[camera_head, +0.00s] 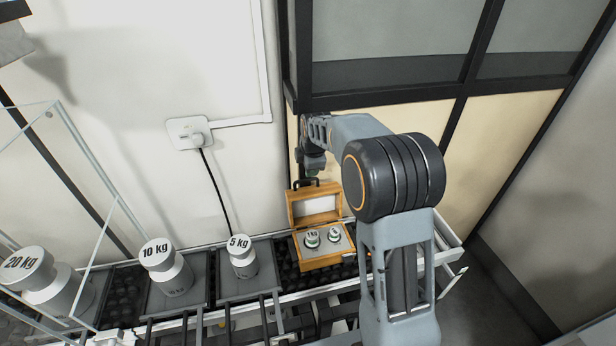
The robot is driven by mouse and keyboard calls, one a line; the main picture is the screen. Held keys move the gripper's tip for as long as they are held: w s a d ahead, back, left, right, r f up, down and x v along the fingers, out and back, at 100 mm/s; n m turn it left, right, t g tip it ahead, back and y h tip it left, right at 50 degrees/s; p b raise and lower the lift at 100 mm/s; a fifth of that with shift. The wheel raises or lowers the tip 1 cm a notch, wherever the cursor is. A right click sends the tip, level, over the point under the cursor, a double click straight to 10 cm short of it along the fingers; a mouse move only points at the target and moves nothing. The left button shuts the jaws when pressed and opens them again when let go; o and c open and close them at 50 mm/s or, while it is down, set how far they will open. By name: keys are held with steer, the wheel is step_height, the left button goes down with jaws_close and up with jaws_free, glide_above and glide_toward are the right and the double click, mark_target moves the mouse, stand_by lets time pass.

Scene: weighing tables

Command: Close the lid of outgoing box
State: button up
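The outgoing box is a small wooden case (322,260) on the black roller conveyor. Its lid (315,205) stands open, tilted up at the back, with a dark handle on top. Two small weights sit inside, one marked 1 kg (312,239) and another (334,235) whose label is too small to read. My arm reaches over from the right, and my gripper (315,163) hangs just above and behind the raised lid, near its handle. Its fingers are small and partly hidden, so I cannot tell if they are open.
Left of the box stand a 5 kg weight (243,260), a 10 kg weight (166,268) and a 20 kg weight (45,280). A wall socket (189,133) with a black cable is behind them. A dark-framed partition (400,100) rises behind my arm.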

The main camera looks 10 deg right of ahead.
mark_target(307, 180)
steer(key=x, duration=0.7)
steer(key=shift+w+f+p, duration=0.1)
steer(key=shift+f+p, duration=0.25)
jaws_close()
